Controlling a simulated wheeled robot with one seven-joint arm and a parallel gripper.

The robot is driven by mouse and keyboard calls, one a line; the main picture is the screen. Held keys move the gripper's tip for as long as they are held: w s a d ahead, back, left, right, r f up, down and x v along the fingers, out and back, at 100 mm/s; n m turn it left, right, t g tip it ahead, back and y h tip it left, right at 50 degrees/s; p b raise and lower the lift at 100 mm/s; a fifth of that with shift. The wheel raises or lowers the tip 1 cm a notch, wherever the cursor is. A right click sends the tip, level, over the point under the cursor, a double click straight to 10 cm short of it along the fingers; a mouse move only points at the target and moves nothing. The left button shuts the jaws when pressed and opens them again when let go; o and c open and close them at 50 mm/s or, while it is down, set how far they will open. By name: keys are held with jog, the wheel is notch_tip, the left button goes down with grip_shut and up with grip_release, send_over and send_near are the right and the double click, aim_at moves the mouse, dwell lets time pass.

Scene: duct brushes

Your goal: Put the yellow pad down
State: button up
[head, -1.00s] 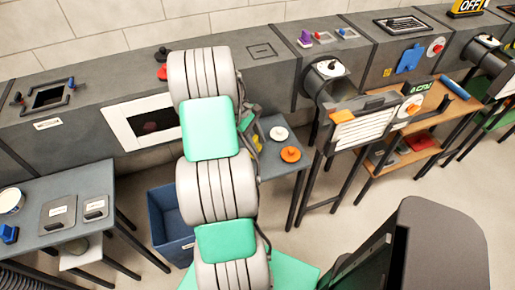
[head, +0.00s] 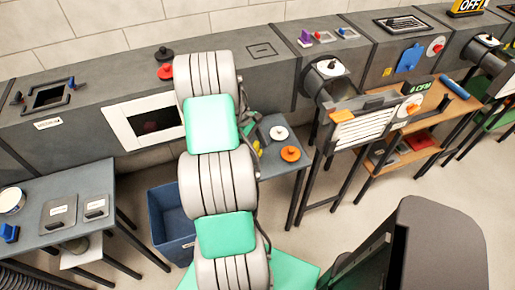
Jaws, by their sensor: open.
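A small yellow patch (head: 257,147), which may be the yellow pad, shows at the right edge of my arm. It lies at the near-left part of a small grey table (head: 272,163) and is mostly hidden by the arm. I cannot tell whether it rests on the table. My gripper is hidden behind my arm's links, so its jaws and their distance from the yellow patch do not show.
The small table also holds a white disc (head: 279,133) and an orange disc (head: 290,153). A long grey duct (head: 60,125) with a white-framed opening (head: 145,123) runs behind. A blue bin (head: 172,222) stands on the floor at left. Another grey table (head: 75,195) is at far left.

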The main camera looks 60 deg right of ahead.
jog(key=p+v, duration=0.1)
jog(key=v, duration=1.1)
jog(key=w+a+r+t+h, duration=0.1)
jog(key=w+a+r+t, duration=0.1)
jog(key=w+a+r, duration=0.4)
jog(key=w+a+r+t+h, duration=0.1)
jog(key=w+a+r, duration=0.15)
jog(key=a, duration=0.35)
jog(key=w+a+r+t, duration=0.1)
jog(key=w+a, duration=0.3)
jog(key=a, duration=0.3)
jog(key=s+a+t+y, duration=0.1)
jog(key=s+a+t, duration=0.1)
jog(key=a, duration=1)
jog(key=s+a+t+y, duration=0.1)
jog(key=s+a+t, duration=0.1)
jog(key=a, duration=1)
jog(key=shift+a+r, duration=0.4)
jog(key=shift+r, duration=0.05)
